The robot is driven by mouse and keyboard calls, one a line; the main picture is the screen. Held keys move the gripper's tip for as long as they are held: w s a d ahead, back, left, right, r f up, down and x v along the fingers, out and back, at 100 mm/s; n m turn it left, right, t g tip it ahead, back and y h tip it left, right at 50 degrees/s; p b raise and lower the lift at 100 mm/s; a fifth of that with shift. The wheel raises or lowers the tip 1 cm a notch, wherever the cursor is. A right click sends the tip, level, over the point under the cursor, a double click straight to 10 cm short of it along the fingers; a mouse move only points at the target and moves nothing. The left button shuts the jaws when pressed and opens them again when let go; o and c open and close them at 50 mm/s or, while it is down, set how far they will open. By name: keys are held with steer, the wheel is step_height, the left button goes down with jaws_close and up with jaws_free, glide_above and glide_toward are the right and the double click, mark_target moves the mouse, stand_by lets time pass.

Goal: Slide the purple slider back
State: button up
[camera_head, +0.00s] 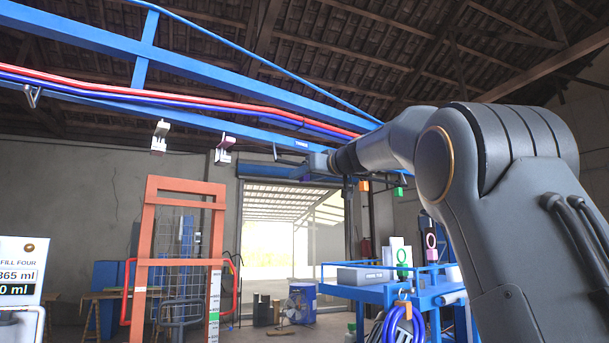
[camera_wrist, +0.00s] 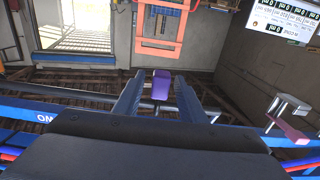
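A purple block (camera_wrist: 161,85), which looks like the purple slider's handle, shows between my gripper's fingertips in the wrist view. Background shows on both sides of it, so the fingers do not appear to touch it. I cannot tell whether it is between the tips or beyond them. My gripper (camera_wrist: 159,76) is open. In the head view my gripper (camera_head: 292,154) is up by the blue overhead rail (camera_head: 262,134). A small dark purple-blue block (camera_head: 306,177) hangs just below it and may be the same handle. The slider's mounting is hidden.
A purple-and-white bracket (camera_head: 224,143) and a white bracket (camera_head: 160,137) hang left of my gripper. Orange (camera_head: 363,186) and green (camera_head: 398,192) blocks hang right. An orange frame (camera_head: 150,230) and a blue bench (camera_head: 385,290) stand below.

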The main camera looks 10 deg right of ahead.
jaws_close()
steer(key=w+d+b, duration=0.2)
steer(key=d, duration=0.3)
steer(key=shift+w+d, duration=0.15)
steer(key=shift+d, duration=0.25)
jaws_free()
steer(key=shift+d, duration=0.25)
steer(key=shift+a, duration=0.1)
steer(key=b+v, duration=0.4)
steer(key=v, duration=0.3)
steer(key=shift+s+b, duration=0.35)
